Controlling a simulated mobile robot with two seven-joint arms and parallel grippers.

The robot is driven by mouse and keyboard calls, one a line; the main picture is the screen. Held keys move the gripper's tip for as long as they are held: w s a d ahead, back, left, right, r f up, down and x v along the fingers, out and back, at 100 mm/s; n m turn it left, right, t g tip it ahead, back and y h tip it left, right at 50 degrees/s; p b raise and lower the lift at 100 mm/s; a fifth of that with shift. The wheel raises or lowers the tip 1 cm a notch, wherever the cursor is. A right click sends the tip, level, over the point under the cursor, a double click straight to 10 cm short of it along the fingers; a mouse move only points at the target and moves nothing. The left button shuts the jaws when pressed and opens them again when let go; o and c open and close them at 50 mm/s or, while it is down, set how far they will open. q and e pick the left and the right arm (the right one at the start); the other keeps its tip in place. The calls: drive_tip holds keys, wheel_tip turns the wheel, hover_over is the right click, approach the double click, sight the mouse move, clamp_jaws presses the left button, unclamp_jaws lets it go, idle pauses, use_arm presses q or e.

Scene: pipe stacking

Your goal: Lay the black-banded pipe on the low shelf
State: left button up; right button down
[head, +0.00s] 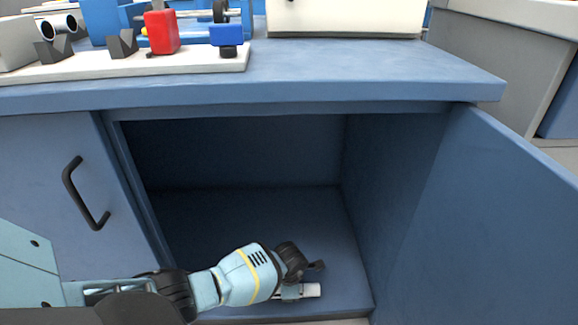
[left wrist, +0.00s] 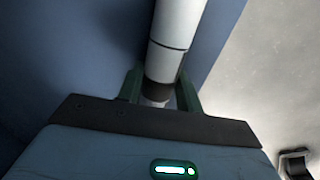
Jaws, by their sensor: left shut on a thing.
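The white pipe (head: 310,290) shows only in part in the head view, sticking out to the right of my left gripper (head: 292,287). In the left wrist view the pipe (left wrist: 178,25) runs up between the two fingers, with a black band just by them. My left gripper (left wrist: 160,88) is shut on it. The low shelf (head: 250,212) is the blue floor of the open cabinet. The pipe is over or on the shelf's front part, near its front edge; I cannot tell whether it touches. My right gripper is not in view.
The cabinet's right door (head: 515,215) stands open; the left door (head: 65,190) with a black handle is shut. The shelf behind the gripper is clear. On the counter (head: 380,75) above are a white board (head: 190,62), a red block (head: 161,32) and a blue block (head: 227,35).

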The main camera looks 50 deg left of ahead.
use_arm(q)
drive_tip(key=o, duration=1.1)
drive_tip(key=shift+f, duration=0.1)
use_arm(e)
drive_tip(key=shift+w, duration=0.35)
use_arm(q)
drive_tip(key=shift+s, duration=0.1)
drive_tip(key=r+p, duration=0.1)
drive_tip(key=r, duration=0.1)
drive_tip(key=r+p, duration=0.2)
drive_tip(key=r, duration=0.1)
drive_tip(key=r+p, duration=0.1)
drive_tip(key=r, duration=0.2)
drive_tip(key=shift+s+d+p, duration=0.25)
drive_tip(key=shift+d+p, duration=0.15)
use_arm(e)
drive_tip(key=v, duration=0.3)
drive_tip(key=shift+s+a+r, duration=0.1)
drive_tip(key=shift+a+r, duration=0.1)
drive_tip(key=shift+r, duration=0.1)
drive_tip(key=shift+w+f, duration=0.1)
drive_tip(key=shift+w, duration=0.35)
